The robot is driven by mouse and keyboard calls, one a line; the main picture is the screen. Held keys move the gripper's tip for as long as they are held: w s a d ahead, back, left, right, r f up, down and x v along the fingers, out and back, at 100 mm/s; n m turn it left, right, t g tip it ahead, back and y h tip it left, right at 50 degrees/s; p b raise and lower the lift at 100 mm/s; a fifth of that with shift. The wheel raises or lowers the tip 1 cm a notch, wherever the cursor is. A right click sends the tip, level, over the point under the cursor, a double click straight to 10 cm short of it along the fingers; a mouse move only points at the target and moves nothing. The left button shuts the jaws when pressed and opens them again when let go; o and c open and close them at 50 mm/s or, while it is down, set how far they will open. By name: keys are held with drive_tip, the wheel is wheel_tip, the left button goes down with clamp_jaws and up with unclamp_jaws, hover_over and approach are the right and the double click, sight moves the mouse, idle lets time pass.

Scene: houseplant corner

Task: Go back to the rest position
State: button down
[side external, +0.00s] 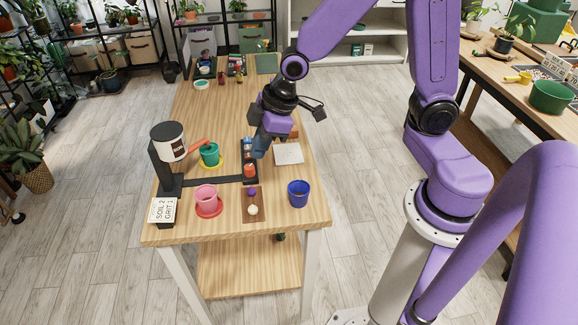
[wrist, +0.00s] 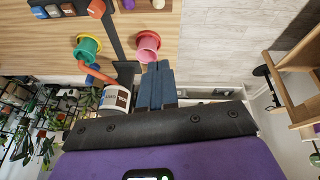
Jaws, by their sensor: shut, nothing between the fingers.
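My gripper (side external: 262,147) hangs above the wooden table, over the dark tray of small items, and it is shut and empty. In the wrist view its closed fingers (wrist: 157,88) show side by side with nothing between them. My arm reaches in from the right, bent and raised over the table. The rest position is not marked in either view.
A hopper (side external: 170,142) with an orange spout stands left, beside a green pot (side external: 210,152). A pink pot (side external: 206,193), a blue pot (side external: 298,195) and a white square (side external: 289,153) are nearby. The dark tray (side external: 250,181) is below my gripper.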

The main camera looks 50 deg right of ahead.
drive_tip(key=s+d+r+n+g+h, duration=0.1)
drive_tip(key=s+d+r, duration=0.1)
drive_tip(key=s, duration=0.8)
drive_tip(key=s+d+r+g+h, duration=0.1)
drive_tip(key=s+d+r+g, duration=0.1)
drive_tip(key=s, duration=0.9)
drive_tip(key=shift+s+d+r+n, duration=0.15)
drive_tip(key=shift+d+r+n, duration=0.25)
drive_tip(key=shift+d+r, duration=0.3)
drive_tip(key=c, duration=1.8)
unclamp_jaws()
drive_tip(key=shift+d+f, duration=0.1)
